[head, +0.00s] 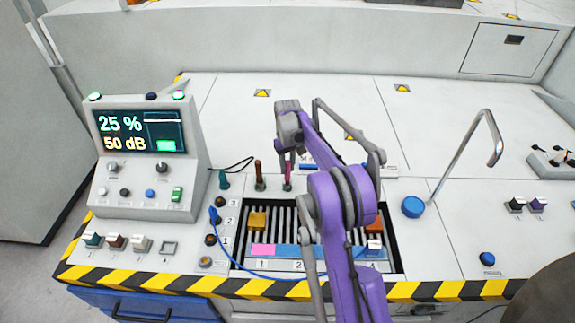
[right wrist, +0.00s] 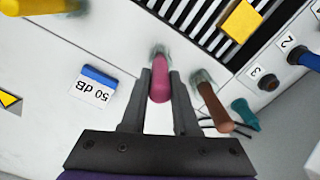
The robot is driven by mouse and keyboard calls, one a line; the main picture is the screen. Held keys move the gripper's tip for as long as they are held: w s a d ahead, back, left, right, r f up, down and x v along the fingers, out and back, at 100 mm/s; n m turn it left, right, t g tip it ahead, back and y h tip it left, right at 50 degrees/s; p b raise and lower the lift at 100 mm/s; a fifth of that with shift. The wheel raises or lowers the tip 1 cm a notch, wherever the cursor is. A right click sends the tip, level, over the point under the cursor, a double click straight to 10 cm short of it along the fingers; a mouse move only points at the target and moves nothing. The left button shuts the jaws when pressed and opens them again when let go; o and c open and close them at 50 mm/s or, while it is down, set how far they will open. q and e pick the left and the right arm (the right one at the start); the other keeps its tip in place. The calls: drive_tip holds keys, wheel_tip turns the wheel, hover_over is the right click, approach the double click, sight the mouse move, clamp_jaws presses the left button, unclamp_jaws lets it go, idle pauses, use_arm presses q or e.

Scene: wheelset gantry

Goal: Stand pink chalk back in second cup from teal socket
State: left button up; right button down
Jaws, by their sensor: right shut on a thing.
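The pink chalk (head: 287,172) is upright between the fingers of my right gripper (head: 287,150), above the deck behind the slotted bay. In the right wrist view the pink chalk (right wrist: 160,88) sits between both fingertips (right wrist: 160,80), its far end over a small clear cup (right wrist: 159,51). The chalk's lower end appears at or in that cup; how deep, I cannot tell. A brown chalk (right wrist: 212,104) stands in the neighbouring clear cup (right wrist: 202,76). The teal socket (head: 224,180) is left of the brown chalk (head: 259,172). My left gripper is out of view.
A console with a screen (head: 139,132) stands at the left. The slotted bay (head: 330,222) in front holds a yellow block (head: 257,221), and a blue cable (head: 228,262) loops over its front. A bent metal rod (head: 466,150) stands at right. A 50 dB card (right wrist: 93,88) lies beside the cup.

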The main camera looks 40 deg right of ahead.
drive_tip(key=c, duration=0.6)
unclamp_jaws()
drive_tip(key=shift+r, duration=0.1)
wheel_tip(320, 180, up, 11)
drive_tip(key=shift+f+p, duration=0.2)
drive_tip(key=shift+p, duration=0.1)
